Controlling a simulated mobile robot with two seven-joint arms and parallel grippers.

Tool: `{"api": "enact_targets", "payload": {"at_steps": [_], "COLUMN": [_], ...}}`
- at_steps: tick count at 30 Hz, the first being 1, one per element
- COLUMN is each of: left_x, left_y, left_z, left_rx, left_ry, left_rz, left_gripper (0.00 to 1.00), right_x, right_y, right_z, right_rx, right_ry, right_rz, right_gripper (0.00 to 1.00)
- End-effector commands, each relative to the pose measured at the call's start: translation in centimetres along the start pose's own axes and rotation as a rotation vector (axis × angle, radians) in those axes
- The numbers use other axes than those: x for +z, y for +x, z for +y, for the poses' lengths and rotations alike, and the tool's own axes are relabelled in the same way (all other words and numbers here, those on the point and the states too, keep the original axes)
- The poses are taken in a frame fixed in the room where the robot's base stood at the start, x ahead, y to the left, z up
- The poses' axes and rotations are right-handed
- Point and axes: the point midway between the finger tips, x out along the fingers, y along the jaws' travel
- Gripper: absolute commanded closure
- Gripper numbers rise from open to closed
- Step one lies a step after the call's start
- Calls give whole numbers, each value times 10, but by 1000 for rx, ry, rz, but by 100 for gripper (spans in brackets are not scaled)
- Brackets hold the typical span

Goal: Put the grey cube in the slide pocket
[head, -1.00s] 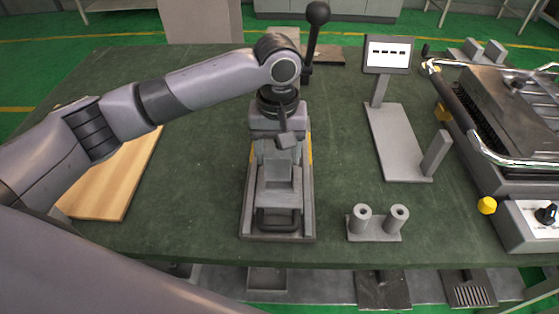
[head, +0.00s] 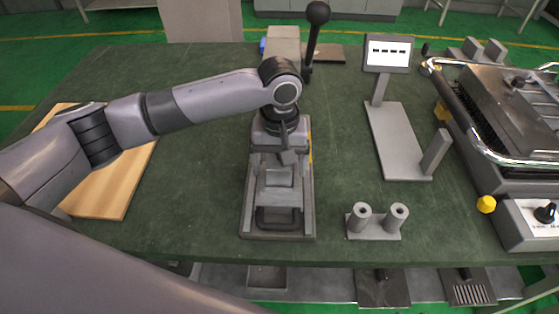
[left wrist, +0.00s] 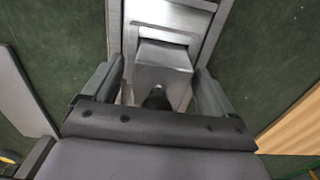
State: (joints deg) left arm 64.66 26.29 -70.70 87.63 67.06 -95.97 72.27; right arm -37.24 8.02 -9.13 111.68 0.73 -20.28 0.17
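The slide fixture (head: 249,222) is a long grey unit with raised side rails and a front handle, at the middle front of the table. My left gripper (head: 287,157) points down over it. In the left wrist view, the grey cube (left wrist: 164,68) lies between the two fingers of my left gripper (left wrist: 160,75), with narrow gaps at both sides, so the fingers look open around it. A dark recess shows beside the cube in the slide. I cannot tell whether the cube sits fully in the pocket, as its lower part is hidden. My right gripper is out of view.
A black-knobbed lever (head: 317,14) stands behind the slide. A two-post holder (head: 375,234) stands right of it, then a display stand (head: 400,150) and a hinged metal press (head: 510,105). A wooden board (head: 105,195) lies left under my arm. Green table between is clear.

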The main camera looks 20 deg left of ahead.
Motion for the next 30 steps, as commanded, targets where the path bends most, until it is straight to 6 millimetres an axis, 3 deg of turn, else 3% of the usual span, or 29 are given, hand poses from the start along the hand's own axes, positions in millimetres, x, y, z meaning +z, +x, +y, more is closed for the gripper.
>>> {"api": "enact_targets", "payload": {"at_steps": [6,19,30], "left_x": [0,-1,0], "left_y": [-4,-70,-78], "left_z": [0,1,0], "left_rx": [2,2,0], "left_ry": [1,0,0], "left_rz": [2,2,-1], "left_gripper": [14,14,14], "right_x": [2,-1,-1], "right_y": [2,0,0], "right_z": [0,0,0], "right_rx": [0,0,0], "right_ry": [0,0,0], "right_rz": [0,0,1], "right_gripper": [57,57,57]}}
